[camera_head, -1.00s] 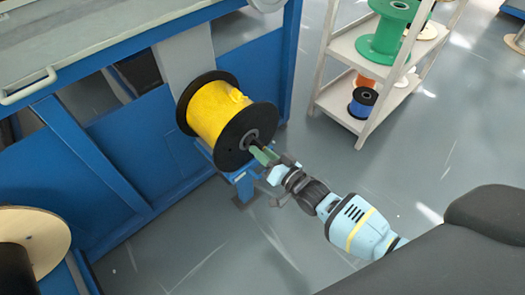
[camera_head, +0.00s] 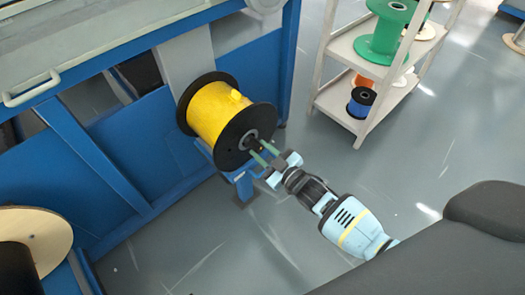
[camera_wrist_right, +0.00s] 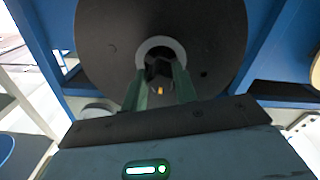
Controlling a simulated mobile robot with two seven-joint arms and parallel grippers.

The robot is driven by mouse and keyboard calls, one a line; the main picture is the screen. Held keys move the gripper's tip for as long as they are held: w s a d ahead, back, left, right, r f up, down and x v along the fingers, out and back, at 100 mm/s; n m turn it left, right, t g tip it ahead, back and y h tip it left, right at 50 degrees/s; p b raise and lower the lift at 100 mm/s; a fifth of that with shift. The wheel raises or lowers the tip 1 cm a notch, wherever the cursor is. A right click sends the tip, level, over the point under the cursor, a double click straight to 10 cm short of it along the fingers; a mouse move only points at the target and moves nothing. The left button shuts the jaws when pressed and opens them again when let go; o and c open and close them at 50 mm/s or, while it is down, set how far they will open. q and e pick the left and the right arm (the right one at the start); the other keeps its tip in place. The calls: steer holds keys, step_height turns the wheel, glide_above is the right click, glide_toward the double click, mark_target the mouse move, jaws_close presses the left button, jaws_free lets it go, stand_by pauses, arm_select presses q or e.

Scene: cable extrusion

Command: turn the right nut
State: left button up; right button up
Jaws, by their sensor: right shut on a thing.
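A spool of yellow cable (camera_head: 210,110) with black flanges sits on a blue stand (camera_head: 243,183) beside the blue machine. The right nut (camera_wrist_right: 158,68) is a dark piece at the hub of the spool's near flange (camera_wrist_right: 110,40). My right gripper (camera_head: 262,153) reaches it from the lower right, its two green fingertips on either side of the nut. In the right wrist view the fingers (camera_wrist_right: 160,85) are shut on the nut, and a small orange spot shows between them. The nut is small and partly hidden by the fingers in the head view. My left gripper is not in view.
A grey shelf (camera_head: 345,45) at the upper right holds a green spool (camera_head: 385,35) and a blue spool (camera_head: 360,103). A pale wooden spool flange (camera_head: 45,235) stands at the lower left. The grey floor around my right arm is clear.

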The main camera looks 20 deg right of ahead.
steer(key=n, duration=0.6)
steer(key=shift+d, duration=0.1)
steer(key=n+b, duration=0.1)
steer(key=n, duration=0.4)
steer(key=shift+r+n, duration=0.15)
steer(key=shift+n, duration=0.25)
steer(key=n+b, duration=0.1)
steer(key=n, duration=0.5)
steer(key=shift+b, duration=0.4)
steer(key=n+b, duration=0.1)
steer(key=n, duration=0.4)
steer(key=shift+r+n+b, duration=0.2)
steer(key=shift+n+b, duration=0.15)
steer(key=shift+n, duration=0.05)
steer(key=o, duration=1)
steer(key=shift+c, duration=0.2)
